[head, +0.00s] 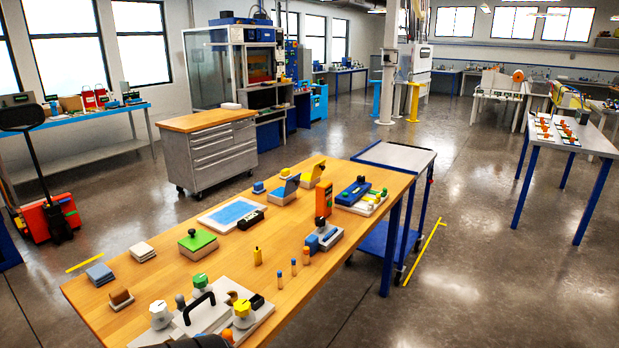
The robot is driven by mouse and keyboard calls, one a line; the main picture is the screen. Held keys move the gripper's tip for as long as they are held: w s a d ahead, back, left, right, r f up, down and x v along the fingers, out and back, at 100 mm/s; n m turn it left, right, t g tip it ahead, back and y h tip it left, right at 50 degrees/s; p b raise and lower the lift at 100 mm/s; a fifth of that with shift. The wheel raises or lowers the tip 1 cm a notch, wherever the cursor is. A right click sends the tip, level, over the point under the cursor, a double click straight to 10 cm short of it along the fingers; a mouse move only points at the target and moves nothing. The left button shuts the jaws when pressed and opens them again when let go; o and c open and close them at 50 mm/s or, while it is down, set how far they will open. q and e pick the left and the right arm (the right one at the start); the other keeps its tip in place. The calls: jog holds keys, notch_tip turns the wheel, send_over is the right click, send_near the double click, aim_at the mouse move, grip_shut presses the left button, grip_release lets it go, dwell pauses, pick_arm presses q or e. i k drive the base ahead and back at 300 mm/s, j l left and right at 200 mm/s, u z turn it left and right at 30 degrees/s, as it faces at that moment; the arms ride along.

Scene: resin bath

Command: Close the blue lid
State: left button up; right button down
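A blue and grey device (323,238) stands at the right edge, in front of an orange upright block (323,200). Whether any of these has a hinged lid is too small to tell. Neither gripper is clearly visible. A dark rounded shape is cut off by the bottom edge, and I cannot tell what it is.
The wooden table (140,262) carries a green-topped block (198,243), several small pegs, and a white plate with a black handle (198,306) at the near end. A grey drawer cabinet (212,158) and a blue-framed cart (408,157) stand behind.

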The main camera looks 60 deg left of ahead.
aim_at(291, 184)
jog(key=i+j+u, duration=0.1)
jog(key=i+u, duration=0.6)
jog(key=u, duration=0.2)
jog(key=i+l+u, duration=0.2)
jog(key=i+u, duration=0.2)
jog(key=i+l+u, duration=0.25)
jog(key=u, duration=0.2)
